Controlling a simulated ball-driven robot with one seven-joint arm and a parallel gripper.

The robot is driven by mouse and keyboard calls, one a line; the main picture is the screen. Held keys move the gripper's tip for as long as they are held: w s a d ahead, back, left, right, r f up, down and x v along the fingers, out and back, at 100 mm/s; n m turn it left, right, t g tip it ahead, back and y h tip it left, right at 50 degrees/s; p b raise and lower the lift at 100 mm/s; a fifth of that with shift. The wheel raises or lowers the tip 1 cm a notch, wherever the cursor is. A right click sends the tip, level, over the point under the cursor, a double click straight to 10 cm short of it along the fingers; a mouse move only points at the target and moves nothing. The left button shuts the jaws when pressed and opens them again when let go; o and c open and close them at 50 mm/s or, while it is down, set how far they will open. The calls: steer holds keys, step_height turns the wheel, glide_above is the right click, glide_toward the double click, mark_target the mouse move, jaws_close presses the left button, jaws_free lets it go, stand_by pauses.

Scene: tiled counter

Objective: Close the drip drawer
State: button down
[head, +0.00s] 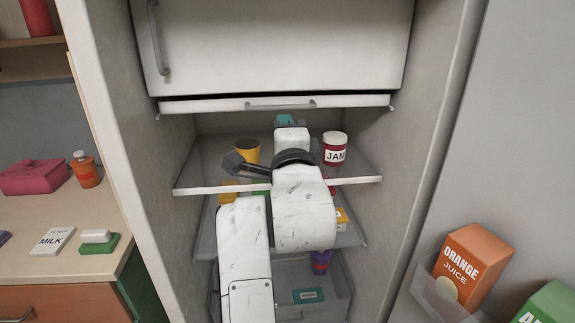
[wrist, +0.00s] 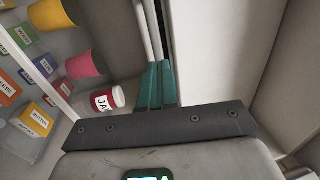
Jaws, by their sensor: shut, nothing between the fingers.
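The drip drawer (head: 335,101) is a shallow white front with a slim grey handle (head: 281,105), directly below the upper white door. A dark gap shows between it and that door. How far it stands out is hard to tell. My gripper (head: 287,119), with teal fingertips, is just below the drawer front, near its middle, inside the fridge opening. In the wrist view, the teal fingers (wrist: 158,80) are together with nothing between them, beside a pale panel edge. Whether they touch the drawer cannot be told.
A glass shelf (head: 205,184) below holds a jam jar (head: 335,150) and a yellow cup (head: 246,150), close to my arm. Lower shelves hold small boxes. The fridge side walls stand close on both sides. An orange juice carton (head: 472,265) sits in a rack at right.

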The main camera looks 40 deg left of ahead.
steer(key=v, duration=0.9)
steer(key=shift+f, duration=0.3)
steer(key=shift+d, duration=0.1)
